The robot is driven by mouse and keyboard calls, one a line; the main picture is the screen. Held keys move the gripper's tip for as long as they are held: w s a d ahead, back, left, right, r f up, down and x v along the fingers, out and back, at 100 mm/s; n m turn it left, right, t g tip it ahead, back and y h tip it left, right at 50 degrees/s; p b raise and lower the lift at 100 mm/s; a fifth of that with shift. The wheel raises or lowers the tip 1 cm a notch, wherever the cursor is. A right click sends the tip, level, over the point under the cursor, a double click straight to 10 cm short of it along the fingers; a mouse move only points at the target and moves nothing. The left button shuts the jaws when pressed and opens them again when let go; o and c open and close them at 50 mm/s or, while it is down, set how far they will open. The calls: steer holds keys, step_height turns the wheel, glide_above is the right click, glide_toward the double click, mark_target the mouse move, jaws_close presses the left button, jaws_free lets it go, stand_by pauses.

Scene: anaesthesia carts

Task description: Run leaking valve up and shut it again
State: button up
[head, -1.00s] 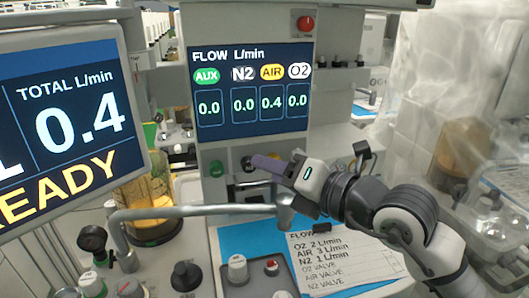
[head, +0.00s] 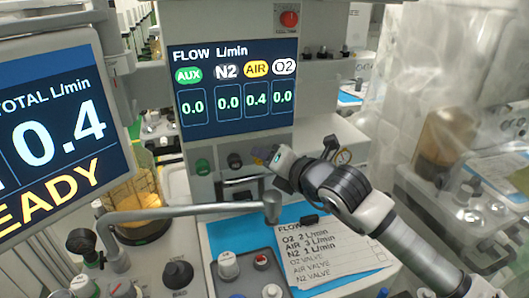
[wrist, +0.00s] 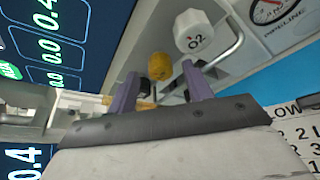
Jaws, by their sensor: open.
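The flow display (head: 234,85) reads AUX 0.0, N2 0.0, AIR 0.4 and O2 0.0. Below it are the green AUX knob (head: 202,167) and a dark knob (head: 235,160). My gripper (head: 264,154) is in front of the panel, right of the dark knob, and hides the knobs behind it in the head view. In the wrist view my gripper (wrist: 162,88) is open, with its two purple fingers apart. The yellow knob (wrist: 160,66) shows between and beyond the fingertips, with nothing held. The white O2 knob (wrist: 193,30) is beside it, beyond the right finger.
A large monitor (head: 50,130) on the left shows 0.4 total. A grey pipe arm (head: 180,211) crosses below the panel. A paper list (head: 325,255) lies on a blue sheet at the front. A pipeline gauge (wrist: 268,10) is near the O2 knob.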

steer(key=shift+x, duration=1.25)
steer(key=c, duration=1)
steer(key=shift+f+b, duration=0.15)
steer(key=shift+b, duration=0.3)
